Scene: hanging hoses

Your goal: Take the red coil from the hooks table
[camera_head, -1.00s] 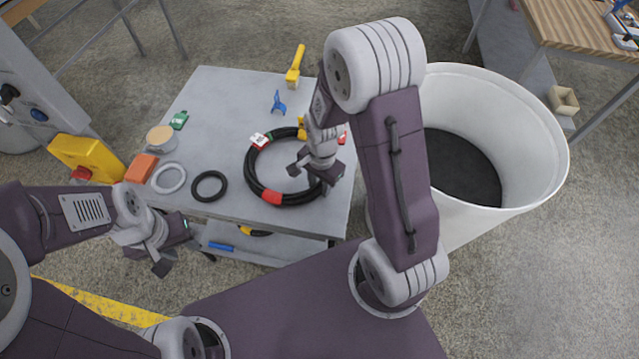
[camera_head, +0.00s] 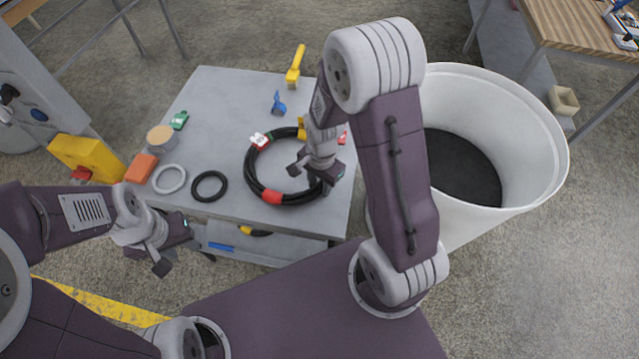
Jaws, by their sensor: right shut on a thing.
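The red coil (camera_head: 254,180) is a black hose ring with red bands and a white-and-red tag. It lies flat on the grey table (camera_head: 230,95). My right gripper (camera_head: 325,186) is over the coil's right side, pointing down and shut on the hose there. The fingers and wrist hide part of that side. My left gripper (camera_head: 168,258) hangs empty in front of the table's left front edge, away from the coil. Its finger gap is not clear.
A small black ring (camera_head: 209,187), a grey ring (camera_head: 168,179), an orange block (camera_head: 141,168) and a tape roll (camera_head: 160,138) lie left on the table. A yellow-handled tool (camera_head: 295,66) and blue clip (camera_head: 278,103) lie behind. A large white bin (camera_head: 535,150) stands right.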

